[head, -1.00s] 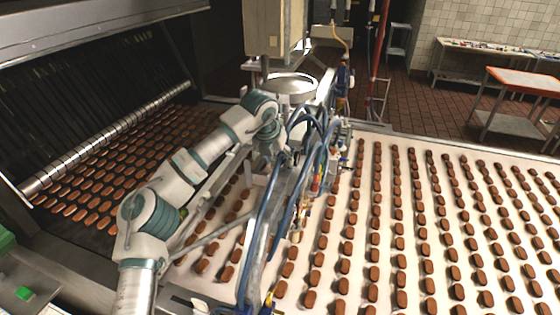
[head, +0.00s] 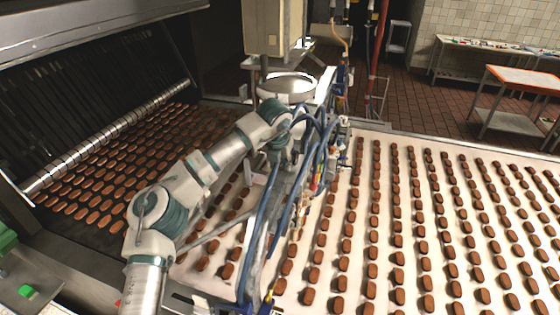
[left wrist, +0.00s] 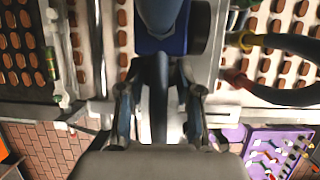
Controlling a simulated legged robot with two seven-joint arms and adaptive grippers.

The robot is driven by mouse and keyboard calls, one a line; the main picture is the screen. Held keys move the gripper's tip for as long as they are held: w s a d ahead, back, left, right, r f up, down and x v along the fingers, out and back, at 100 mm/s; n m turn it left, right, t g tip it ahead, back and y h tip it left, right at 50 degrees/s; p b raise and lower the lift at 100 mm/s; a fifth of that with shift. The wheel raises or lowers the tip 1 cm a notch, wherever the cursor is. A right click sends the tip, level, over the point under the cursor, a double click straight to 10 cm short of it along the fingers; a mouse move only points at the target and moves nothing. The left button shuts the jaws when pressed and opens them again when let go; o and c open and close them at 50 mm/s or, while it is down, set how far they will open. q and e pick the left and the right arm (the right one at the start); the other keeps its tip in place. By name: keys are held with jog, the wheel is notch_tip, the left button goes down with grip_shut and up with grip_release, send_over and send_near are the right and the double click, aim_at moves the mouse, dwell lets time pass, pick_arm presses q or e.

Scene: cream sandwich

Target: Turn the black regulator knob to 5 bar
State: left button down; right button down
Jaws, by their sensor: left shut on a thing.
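My left gripper (left wrist: 159,70) points away from the wrist, its two fingers closed in on a dark piece (left wrist: 158,88) at the end of a blue part (left wrist: 175,44). This piece seems to be the black regulator knob, but its edges and any scale marks cannot be read. In the head view, my left arm reaches in among blue hoses (head: 266,225) by the machine frame; its gripper (head: 290,160) is mostly hidden there. No pressure gauge reading is legible. My right gripper is not in view.
A wide white belt (head: 384,150) with rows of brown biscuits lies to the right. A metal hopper (head: 288,86) stands behind the arm. Hoses and fittings crowd the gripper. Tables stand at the back right.

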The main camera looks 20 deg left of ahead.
pick_arm(q)
jog(key=shift+d+y, duration=0.15)
jog(key=shift+y, duration=0.65)
jog(key=c, duration=0.8)
grip_release()
jog(key=shift+o, duration=0.2)
jog(key=v, duration=1.1)
jog(key=shift+r, duration=0.35)
jog(key=shift+s+f, duration=0.1)
